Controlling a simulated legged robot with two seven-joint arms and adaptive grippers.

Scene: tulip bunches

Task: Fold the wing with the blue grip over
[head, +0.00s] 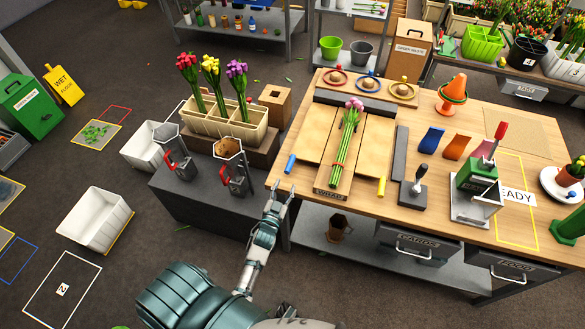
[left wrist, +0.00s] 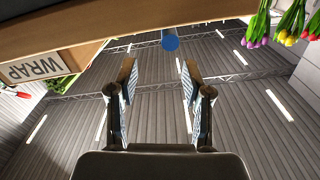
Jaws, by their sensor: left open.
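The wooden wing (head: 314,135) with the blue grip (head: 291,163) lies flat on the left of the wrapping board. The blue grip sticks out at its near left corner. A bunch of pink tulips (head: 345,143) lies along the middle strip. The other wing (head: 376,146), with a yellow grip (head: 381,187), lies flat on the right. My left gripper (head: 284,190) is open and empty, just short of the blue grip at the table's near left edge. In the left wrist view the round end of the blue grip (left wrist: 170,42) shows beyond and between the open fingertips (left wrist: 158,75).
A WRAP label (head: 330,194) sits at the board's near edge. A stamp (head: 414,186) and green press (head: 478,175) stand right of the board.

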